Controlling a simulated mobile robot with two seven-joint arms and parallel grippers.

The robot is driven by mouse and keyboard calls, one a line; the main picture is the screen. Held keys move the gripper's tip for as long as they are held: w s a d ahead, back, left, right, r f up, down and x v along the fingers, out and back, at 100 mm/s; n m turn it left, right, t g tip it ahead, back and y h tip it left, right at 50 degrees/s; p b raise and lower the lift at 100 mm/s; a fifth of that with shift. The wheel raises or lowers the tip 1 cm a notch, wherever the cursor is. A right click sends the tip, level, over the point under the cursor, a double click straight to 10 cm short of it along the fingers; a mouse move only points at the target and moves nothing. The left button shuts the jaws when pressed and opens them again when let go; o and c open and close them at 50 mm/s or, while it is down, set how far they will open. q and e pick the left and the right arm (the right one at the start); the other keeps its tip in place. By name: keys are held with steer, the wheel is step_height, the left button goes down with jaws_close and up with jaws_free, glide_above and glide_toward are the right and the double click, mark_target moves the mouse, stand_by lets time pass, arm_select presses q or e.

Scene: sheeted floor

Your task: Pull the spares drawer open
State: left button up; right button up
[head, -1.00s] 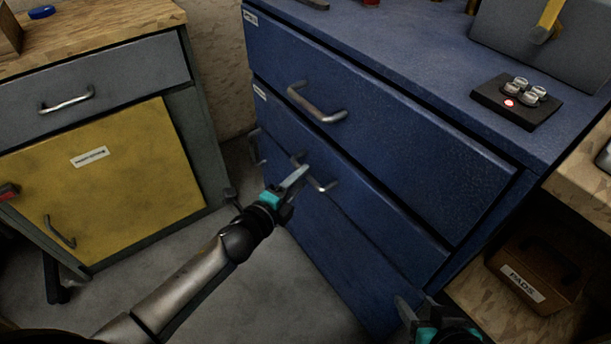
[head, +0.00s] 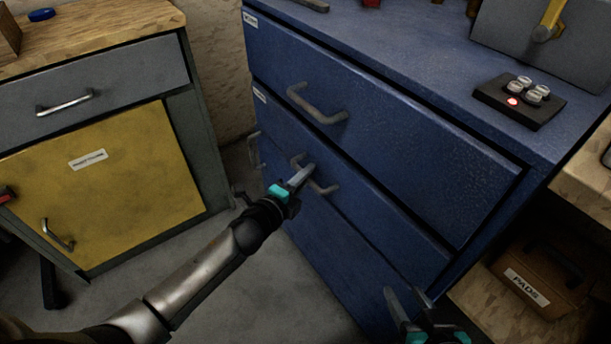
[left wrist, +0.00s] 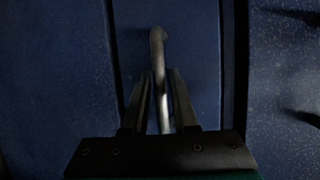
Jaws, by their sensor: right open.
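The blue drawer cabinet (head: 400,150) fills the middle of the head view. Its upper drawer has a pale bar handle (head: 317,108). The label (head: 260,94) is too small to read. All drawers look closed. My left gripper (head: 305,174) is at the middle handle. In the left wrist view its fingers (left wrist: 160,85) are open on either side of the handle bar (left wrist: 158,50), with a narrow gap showing. My right gripper (head: 405,298) is open and empty at the bottom edge.
A grey cabinet with a yellow door (head: 110,185) stands at the left, with bare floor (head: 230,270) before it. A black block with clear caps and a red light (head: 520,101) sits on the blue top. A brown box labelled PADS (head: 540,275) is at the lower right.

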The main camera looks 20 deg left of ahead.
arm_select(q)
jaws_close()
stand_by(1.0)
